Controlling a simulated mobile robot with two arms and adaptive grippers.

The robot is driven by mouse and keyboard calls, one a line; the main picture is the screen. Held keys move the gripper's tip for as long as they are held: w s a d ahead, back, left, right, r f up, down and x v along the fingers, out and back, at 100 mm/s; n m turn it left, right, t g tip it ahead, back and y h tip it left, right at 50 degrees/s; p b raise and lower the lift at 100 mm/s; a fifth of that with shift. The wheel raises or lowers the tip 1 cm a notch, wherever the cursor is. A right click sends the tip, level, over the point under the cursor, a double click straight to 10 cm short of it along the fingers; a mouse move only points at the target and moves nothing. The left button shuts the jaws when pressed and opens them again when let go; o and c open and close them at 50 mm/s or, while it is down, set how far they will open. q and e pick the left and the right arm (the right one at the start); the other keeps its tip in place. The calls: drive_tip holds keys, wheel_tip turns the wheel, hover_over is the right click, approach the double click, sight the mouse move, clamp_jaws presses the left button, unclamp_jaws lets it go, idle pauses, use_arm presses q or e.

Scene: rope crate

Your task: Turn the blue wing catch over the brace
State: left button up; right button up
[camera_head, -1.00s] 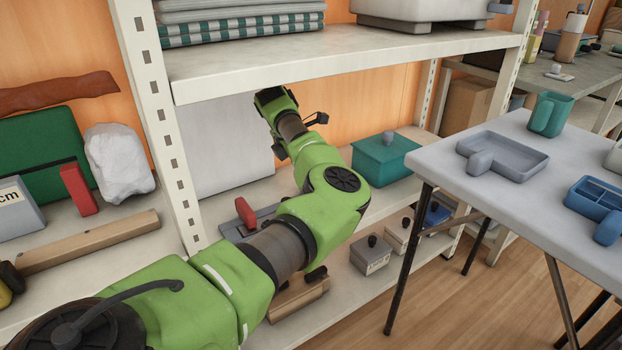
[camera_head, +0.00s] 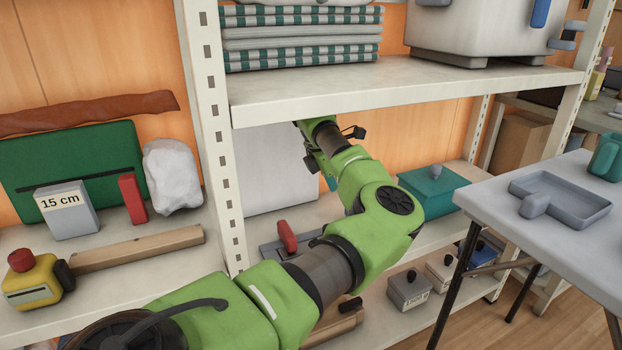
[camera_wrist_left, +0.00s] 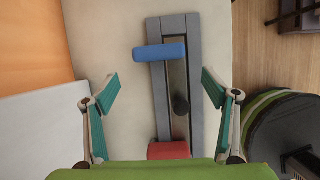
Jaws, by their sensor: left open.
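In the left wrist view the blue wing catch (camera_wrist_left: 160,51) lies crosswise near the far end of a long grey frame (camera_wrist_left: 159,105). Its left end sticks out past the left rail; its right end lies over the dark inner strip, which may be the brace. A dark knob (camera_wrist_left: 181,105) stands on that strip. A red catch (camera_wrist_left: 169,150) is at the near end, also in the head view (camera_head: 288,237). My left gripper (camera_wrist_left: 161,91) is open and empty, its teal fingers either side of the frame. My arm hides the blue catch in the head view. My right gripper is not seen.
The frame lies on the lower shelf, under an upper shelf (camera_head: 420,88) and right of a pale upright post (camera_head: 212,130). A teal lidded box (camera_head: 430,192) stands to the right. A pale panel (camera_head: 272,170) is behind. A grey table (camera_head: 500,205) stands front right.

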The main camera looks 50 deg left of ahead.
use_arm(q)
drive_tip(key=s+a, duration=0.3)
drive_tip(key=s, duration=0.6)
drive_tip(key=shift+s, duration=0.4)
